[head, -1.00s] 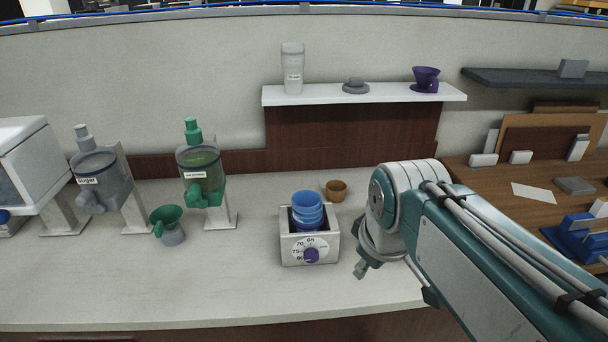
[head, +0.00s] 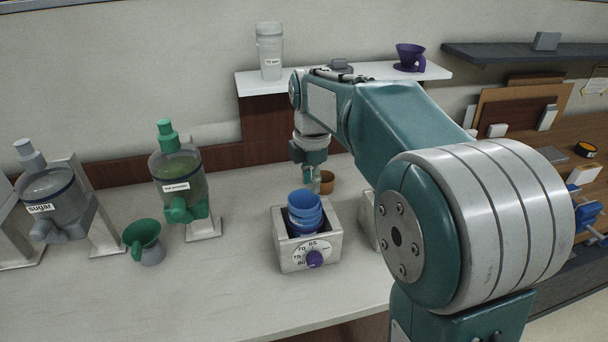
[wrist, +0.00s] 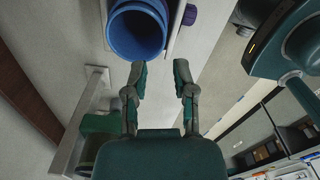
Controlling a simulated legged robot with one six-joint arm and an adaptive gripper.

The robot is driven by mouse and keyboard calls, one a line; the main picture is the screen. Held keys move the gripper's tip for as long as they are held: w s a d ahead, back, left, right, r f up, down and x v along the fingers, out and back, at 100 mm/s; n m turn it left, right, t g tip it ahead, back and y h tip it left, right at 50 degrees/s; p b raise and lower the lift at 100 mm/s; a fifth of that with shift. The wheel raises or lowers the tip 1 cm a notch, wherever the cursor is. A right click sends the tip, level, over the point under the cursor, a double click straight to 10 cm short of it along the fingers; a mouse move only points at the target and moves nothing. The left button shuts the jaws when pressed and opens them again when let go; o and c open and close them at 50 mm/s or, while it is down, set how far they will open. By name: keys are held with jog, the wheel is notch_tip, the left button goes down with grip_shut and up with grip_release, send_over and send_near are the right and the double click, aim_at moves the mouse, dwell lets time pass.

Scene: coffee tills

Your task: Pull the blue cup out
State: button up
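The blue cup (head: 305,207) stands in the white box with a purple dial (head: 308,252), its upper part showing above the rim; it looks like stacked blue rings or cups. In the wrist view the blue cup (wrist: 137,32) is at the top, its open mouth facing the camera. My gripper (head: 314,187) is above and just behind the box, pointing down, beside the small brown cup (head: 328,182). In the wrist view my gripper (wrist: 160,72) has its two fingers apart with nothing between them, and the blue cup lies beyond the left fingertip.
A green funnel cup (head: 143,240) stands to the left, near the green-topped dispenser (head: 178,180) and the sugar dispenser (head: 50,200). A white shelf (head: 260,84) holds a clear container and a purple dripper behind. The counter in front of the box is clear.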

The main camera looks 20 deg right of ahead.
aim_at(309, 209)
jog(key=f, duration=0.7)
jog(key=shift+a+f, duration=0.2)
jog(key=shift+a, duration=0.05)
jog(key=shift+d+r, duration=0.1)
jog(key=shift+r, duration=0.05)
grip_shut()
jog(key=shift+d, duration=0.25)
jog(key=shift+a+r, duration=0.15)
jog(key=shift+r, duration=0.6)
jog(key=shift+d+t, duration=0.2)
jog(key=shift+t, duration=0.1)
jog(key=shift+r, duration=0.15)
jog(key=shift+r, duration=1.65)
